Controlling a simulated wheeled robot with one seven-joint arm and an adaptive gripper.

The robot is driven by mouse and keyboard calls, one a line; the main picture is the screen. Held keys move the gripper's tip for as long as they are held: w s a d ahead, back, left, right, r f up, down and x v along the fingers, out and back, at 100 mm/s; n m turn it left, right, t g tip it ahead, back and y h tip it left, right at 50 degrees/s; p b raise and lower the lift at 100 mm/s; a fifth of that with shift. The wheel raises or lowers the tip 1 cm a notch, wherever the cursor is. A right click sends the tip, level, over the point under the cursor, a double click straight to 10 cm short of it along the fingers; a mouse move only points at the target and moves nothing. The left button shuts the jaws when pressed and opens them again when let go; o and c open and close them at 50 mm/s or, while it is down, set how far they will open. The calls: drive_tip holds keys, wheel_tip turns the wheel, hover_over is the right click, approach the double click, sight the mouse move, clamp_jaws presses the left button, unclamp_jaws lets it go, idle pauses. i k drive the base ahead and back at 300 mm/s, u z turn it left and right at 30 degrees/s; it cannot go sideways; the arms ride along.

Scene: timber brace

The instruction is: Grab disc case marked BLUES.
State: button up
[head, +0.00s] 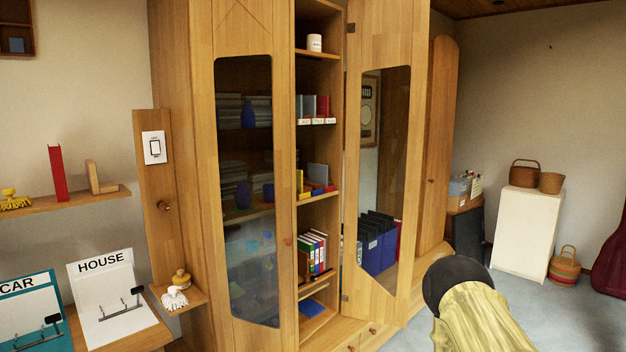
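I cannot read the word BLUES anywhere, so I cannot tell which item is that disc case. Inside the wooden cabinet (284,30), one shelf holds upright blue-grey (308,107) and red (323,106) items above small white labels (318,121), whose print is too small to read. A lower shelf holds a grey upright item (318,175) and small yellow and red ones. Below it, slim books or cases (312,252) stand in a row. My gripper is not in view; a yellowish, dark-capped shape at the lower right may be part of my arm.
The right glass door (384,180) stands open; the left glass door (245,190) covers more shelves. At left are a wall shelf (60,202), a HOUSE board (108,300) and a CAR board (30,318). A white cabinet (525,230) with baskets stands at right. Some grey floor is clear.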

sight(319, 173)
drive_tip(key=u, duration=0.65)
drive_tip(key=i, duration=1.6)
drive_tip(key=z, duration=0.3)
